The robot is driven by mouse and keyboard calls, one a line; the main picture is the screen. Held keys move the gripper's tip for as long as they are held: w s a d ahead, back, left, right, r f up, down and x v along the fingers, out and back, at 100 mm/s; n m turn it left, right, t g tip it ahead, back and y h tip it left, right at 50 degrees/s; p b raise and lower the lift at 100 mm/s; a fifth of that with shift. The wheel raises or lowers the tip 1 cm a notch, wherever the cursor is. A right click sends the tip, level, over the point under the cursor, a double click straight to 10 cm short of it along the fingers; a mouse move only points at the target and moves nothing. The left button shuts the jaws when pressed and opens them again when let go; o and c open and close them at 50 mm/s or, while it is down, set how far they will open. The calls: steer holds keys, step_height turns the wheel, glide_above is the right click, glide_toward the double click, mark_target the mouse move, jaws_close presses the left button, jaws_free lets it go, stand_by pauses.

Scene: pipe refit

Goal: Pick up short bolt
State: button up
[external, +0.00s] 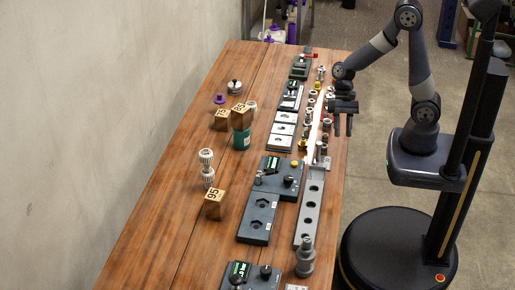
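My gripper (343,128) hangs over the right edge of the wooden table, fingers pointing down. The two fingers look apart, with nothing visible between them. A row of small metal and brass parts (309,112) stands just left of it, along a pale strip. The short bolt cannot be singled out among these parts at this size. My gripper and wrist may hide some of the row.
A grey rail with round holes (311,205) runs toward the front, with a grey stepped fitting (305,258) near its end. Dark fixture plates (258,218) lie left of it. The table's left front is clear.

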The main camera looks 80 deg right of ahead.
mark_target(319, 161)
steer(key=d+f+m+t+y+b, duration=0.1)
steer(key=d+f+m+t+b, duration=0.1)
steer(key=m, duration=0.3)
steer(key=d+f+m+t+y+b, duration=0.1)
steer(key=d+f+m+t+b, duration=0.1)
steer(key=m+t+b, duration=0.2)
steer(key=w+d+f+m+t+b, duration=0.1)
steer(key=d+f+m+t+b, duration=0.1)
steer(key=m, duration=0.5)
steer(key=shift+f+m+t+y+b, duration=0.45)
steer(key=shift+t+b, duration=0.35)
steer(key=shift+t, duration=0.5)
steer(key=shift+b+x, duration=0.35)
steer(key=shift+x, duration=2.45)
steer(key=shift+a+r+x, duration=0.1)
steer(key=shift+r+x, duration=0.1)
steer(key=shift+x, duration=0.65)
steer(key=shift+a+r+x, duration=0.1)
steer(key=shift+r+x, duration=0.05)
steer(key=shift+x, duration=0.7)
steer(key=shift+a+r+x, duration=0.1)
steer(key=shift+r+x, duration=0.1)
steer(key=shift+x, duration=0.65)
steer(key=shift+c, duration=0.3)
jaws_close()
